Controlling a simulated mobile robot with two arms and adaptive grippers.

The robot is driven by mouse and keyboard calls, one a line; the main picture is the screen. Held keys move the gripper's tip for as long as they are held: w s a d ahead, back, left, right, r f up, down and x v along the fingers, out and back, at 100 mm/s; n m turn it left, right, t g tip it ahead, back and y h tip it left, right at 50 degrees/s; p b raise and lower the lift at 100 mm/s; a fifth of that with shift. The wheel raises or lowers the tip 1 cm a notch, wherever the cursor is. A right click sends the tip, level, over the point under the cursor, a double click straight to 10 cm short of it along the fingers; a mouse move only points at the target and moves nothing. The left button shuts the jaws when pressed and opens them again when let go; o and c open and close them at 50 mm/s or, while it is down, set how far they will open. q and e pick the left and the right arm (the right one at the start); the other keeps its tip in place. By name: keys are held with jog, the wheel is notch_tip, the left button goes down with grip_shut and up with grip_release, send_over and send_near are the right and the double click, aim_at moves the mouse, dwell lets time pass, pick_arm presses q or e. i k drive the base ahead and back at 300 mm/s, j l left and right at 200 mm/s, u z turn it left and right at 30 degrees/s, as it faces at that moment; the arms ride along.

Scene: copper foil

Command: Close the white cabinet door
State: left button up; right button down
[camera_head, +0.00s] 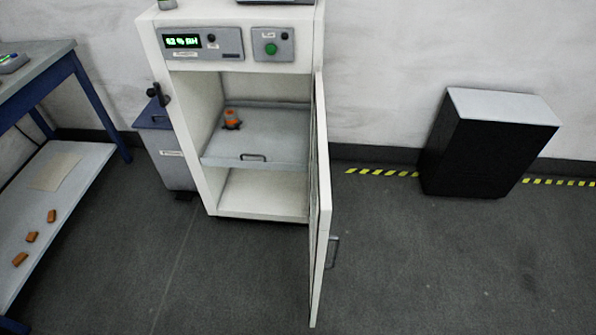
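The white cabinet (200,145) stands against the wall, left of the picture's middle. Its white door (322,215) is hinged on the right side and stands wide open, swung out toward me and seen nearly edge-on. A grey handle (332,251) sits on the door's right-facing side. Inside the cabinet is a grey shelf (268,140) with a small front handle, and an orange and dark object (231,118) rests on it. Neither of my grippers shows in this view.
A blue-legged table (75,75) with a lower shelf holding several brown pieces stands at the left. A grey bin (170,158) is beside the cabinet's left side. A black box with a light top (485,145) stands at the right. The floor before the door is clear.

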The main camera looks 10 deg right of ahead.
aim_at(323, 219)
jog(key=l, duration=0.35)
jog(key=k+l+u, duration=0.1)
jog(key=l, duration=0.25)
jog(key=k+l, duration=0.1)
jog(key=l, duration=0.25)
jog(key=i+l+u, duration=0.4)
jog(key=i+l, duration=0.25)
